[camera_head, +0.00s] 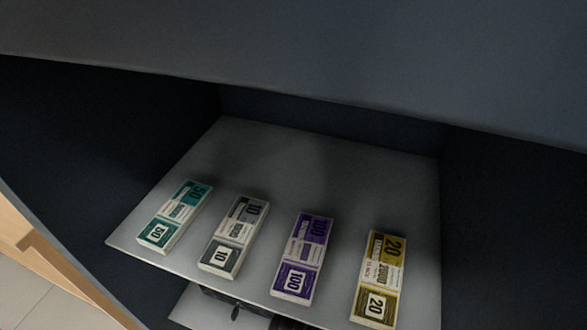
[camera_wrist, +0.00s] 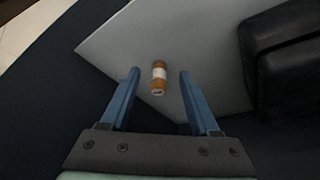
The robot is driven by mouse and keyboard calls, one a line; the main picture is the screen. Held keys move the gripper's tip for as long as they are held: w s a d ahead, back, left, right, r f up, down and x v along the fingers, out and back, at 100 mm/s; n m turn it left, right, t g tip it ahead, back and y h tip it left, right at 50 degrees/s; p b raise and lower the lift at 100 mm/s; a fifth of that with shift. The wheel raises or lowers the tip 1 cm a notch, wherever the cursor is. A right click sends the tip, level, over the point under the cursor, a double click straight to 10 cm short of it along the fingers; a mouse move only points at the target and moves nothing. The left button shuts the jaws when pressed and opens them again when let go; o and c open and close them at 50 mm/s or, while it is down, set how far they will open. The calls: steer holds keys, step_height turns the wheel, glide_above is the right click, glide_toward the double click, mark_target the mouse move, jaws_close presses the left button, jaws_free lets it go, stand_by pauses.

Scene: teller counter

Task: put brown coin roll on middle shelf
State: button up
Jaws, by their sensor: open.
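The brown coin roll (camera_wrist: 159,78) shows in the wrist view, a small brown cylinder with a pale band around its middle. It is on a light grey shelf (camera_wrist: 115,45), near the shelf's edge. My gripper (camera_wrist: 158,72) is open, with its two blue fingers on either side of the roll in the picture; no finger is seen touching it. I cannot tell how far the roll is from the fingertips in depth. In the head view, a grey shelf (camera_head: 310,160) holds several banknote bundles; neither the roll nor my gripper shows there.
The bundles are a teal 50 (camera_head: 175,217), a grey 10 (camera_head: 234,235), a purple 100 (camera_head: 303,255) and a yellow 20 (camera_head: 379,278), along the shelf's front. The back of that shelf is clear. A black case-like object (camera_wrist: 285,60) stands right of the roll. Dark walls enclose the shelf.

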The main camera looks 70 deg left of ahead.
steer(key=s+d+p, duration=0.1)
steer(key=s, duration=0.7)
steer(key=shift+d, duration=0.35)
steer(key=shift+s, duration=0.1)
